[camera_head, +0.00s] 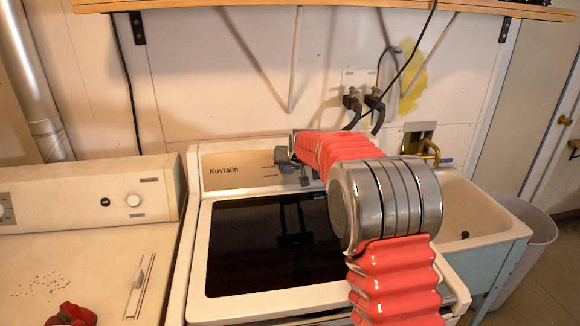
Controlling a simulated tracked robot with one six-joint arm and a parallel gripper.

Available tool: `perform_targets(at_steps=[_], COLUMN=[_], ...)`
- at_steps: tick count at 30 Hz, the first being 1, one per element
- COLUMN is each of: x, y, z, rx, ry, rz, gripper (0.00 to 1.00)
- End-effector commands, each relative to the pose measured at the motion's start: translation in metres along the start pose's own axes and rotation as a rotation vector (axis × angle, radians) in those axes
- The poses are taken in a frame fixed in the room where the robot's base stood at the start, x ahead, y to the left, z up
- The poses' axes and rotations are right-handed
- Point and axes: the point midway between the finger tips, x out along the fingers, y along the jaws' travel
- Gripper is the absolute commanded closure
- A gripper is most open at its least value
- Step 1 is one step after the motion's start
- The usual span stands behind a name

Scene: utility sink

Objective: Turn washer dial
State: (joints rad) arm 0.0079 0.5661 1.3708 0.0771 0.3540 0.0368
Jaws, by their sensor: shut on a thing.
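The washer (240,300) stands in the middle, with a pale body and a dark glass lid (255,250). Its upright control panel (222,171) carries the name "Kuvralin" at the left. My red and silver arm comes up from the lower right and reaches back to this panel. My gripper (291,163), dark grey and small in the view, is at the panel's front, right of the name. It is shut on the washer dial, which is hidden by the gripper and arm. I cannot tell the dial's angle. The panel's right part is also hidden.
A second appliance (90,245) with knobs stands close at the left, a red object (72,315) on its near edge. A utility sink (470,215) and a pale bin (535,235) stand right. A wooden shelf (330,5) and wall taps (362,100) are behind.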

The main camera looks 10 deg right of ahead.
Motion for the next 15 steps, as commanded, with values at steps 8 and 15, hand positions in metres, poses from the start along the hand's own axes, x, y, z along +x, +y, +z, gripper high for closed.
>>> perform_targets(at_steps=[8,15], x=[0.0003,0.0004], y=[-0.0023,-0.003], z=[0.0012,0.0014], rx=[-0.189,-0.272], ry=[-0.002,-0.002], rz=[0.035,0.051], gripper=[0.84,0.84])
